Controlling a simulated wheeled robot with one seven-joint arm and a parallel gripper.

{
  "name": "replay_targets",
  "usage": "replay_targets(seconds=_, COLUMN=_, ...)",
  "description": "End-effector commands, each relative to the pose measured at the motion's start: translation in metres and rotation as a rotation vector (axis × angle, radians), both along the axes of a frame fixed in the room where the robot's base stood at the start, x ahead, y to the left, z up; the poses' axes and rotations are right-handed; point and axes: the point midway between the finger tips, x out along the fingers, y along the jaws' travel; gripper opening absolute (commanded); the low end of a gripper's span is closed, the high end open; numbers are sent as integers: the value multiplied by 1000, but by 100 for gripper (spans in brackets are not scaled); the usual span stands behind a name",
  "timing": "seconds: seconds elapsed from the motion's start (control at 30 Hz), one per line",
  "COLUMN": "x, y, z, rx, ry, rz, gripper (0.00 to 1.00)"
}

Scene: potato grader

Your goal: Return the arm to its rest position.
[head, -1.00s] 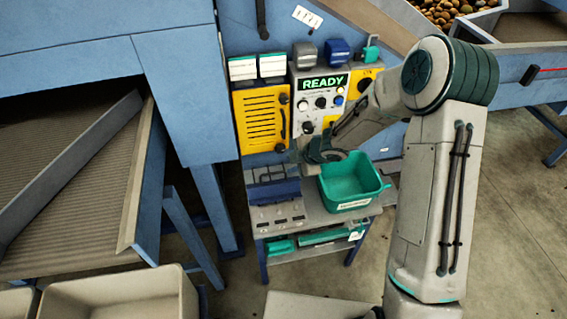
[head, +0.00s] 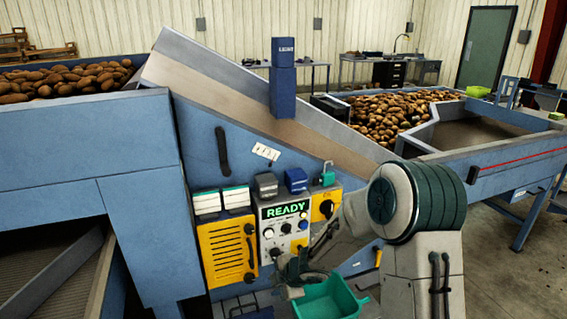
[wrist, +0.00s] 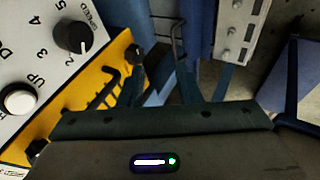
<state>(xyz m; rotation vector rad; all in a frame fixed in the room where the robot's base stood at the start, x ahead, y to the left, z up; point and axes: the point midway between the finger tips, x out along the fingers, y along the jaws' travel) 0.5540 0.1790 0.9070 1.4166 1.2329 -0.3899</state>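My arm reaches in from the right in the head view, bent at a large dark green joint. My gripper (head: 290,268) is at the lower front of the control panel (head: 284,228), whose screen reads READY. It is above and to the left of the teal bin (head: 330,300). In the wrist view the grey gripper body with a lit indicator fills the bottom. The panel's SPEED knob (wrist: 73,36) and a white button (wrist: 19,99) appear close at the left there.
A yellow vented box (head: 228,250) is left of the panel, and a yellow switch box (head: 325,204) is right of it. The sloped blue conveyor (head: 230,85) rises behind. Potatoes (head: 390,112) fill a hopper at the back. Open floor lies at the right.

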Motion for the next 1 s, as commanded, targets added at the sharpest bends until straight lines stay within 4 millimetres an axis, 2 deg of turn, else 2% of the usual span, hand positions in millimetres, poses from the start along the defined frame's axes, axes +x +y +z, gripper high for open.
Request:
replay_targets(seconds=0.03, x=4, y=-13, z=16, rx=-24, ry=-15, rz=-69, gripper=31)
replay_targets(seconds=0.17, x=6, y=-57, z=55, rx=-80, ry=-30, rz=-312, gripper=31)
replay_targets(seconds=0.37, x=-19, y=-121, z=113, rx=-109, ry=-22, rz=-699, gripper=31)
replay_targets(seconds=0.5, x=-54, y=-158, z=148, rx=-85, ry=10, rz=-965, gripper=31)
replay_targets(seconds=0.7, x=-121, y=-191, z=183, rx=10, ry=110, rz=-1311, gripper=31)
replay_targets(seconds=0.87, x=-180, y=-198, z=199, rx=128, ry=241, rz=-1543, gripper=31)
replay_targets(seconds=1.0, x=-225, y=-192, z=205, rx=234, ry=374, rz=-1682, gripper=31)
